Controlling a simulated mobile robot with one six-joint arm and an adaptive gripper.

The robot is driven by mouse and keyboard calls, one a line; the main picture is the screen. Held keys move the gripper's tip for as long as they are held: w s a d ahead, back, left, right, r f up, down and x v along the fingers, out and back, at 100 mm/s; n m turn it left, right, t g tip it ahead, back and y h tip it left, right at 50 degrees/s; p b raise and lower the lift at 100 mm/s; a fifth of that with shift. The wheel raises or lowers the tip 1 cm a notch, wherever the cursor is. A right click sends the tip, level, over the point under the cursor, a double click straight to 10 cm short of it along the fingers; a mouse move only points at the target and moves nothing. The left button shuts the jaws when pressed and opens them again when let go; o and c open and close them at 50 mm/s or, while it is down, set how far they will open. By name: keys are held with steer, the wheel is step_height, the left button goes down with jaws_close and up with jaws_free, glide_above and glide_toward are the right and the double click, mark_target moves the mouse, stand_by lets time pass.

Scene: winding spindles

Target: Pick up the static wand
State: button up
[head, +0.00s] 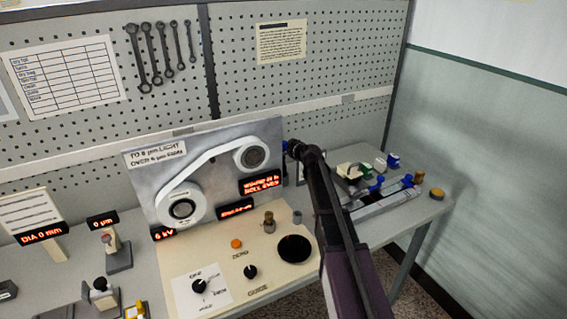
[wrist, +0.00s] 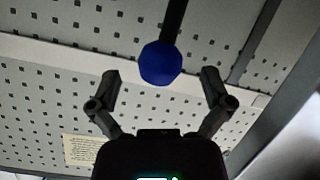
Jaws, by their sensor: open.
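A dark rod (wrist: 174,20) with a round blue end (wrist: 160,64) shows in the wrist view; it looks like the static wand, though I cannot be sure. The blue end lies between the fingertips of my gripper (wrist: 160,76) in the picture. The two fingers are spread wide and no contact with the blue end shows. In the head view a small blue spot (head: 285,145) shows just left of the end of my arm. My gripper's fingers are hard to make out there, and the arm hides part of the bench behind it.
A grey panel with two rollers (head: 184,209) stands behind a cream control box (head: 190,284) to the left of my arm. Blue-handled fixtures (head: 376,185) sit at the bench's right end. A pegboard (head: 330,60) rises behind. The floor right of the bench looks clear.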

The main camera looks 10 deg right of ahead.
steer(key=shift+b+x, duration=0.35)
steer(key=shift+x, duration=1.1)
jaws_close()
steer(key=shift+r, duration=0.2)
step_height(320, 180, up, 18)
steer(key=p, duration=1.8)
steer(key=shift+f, duration=0.2)
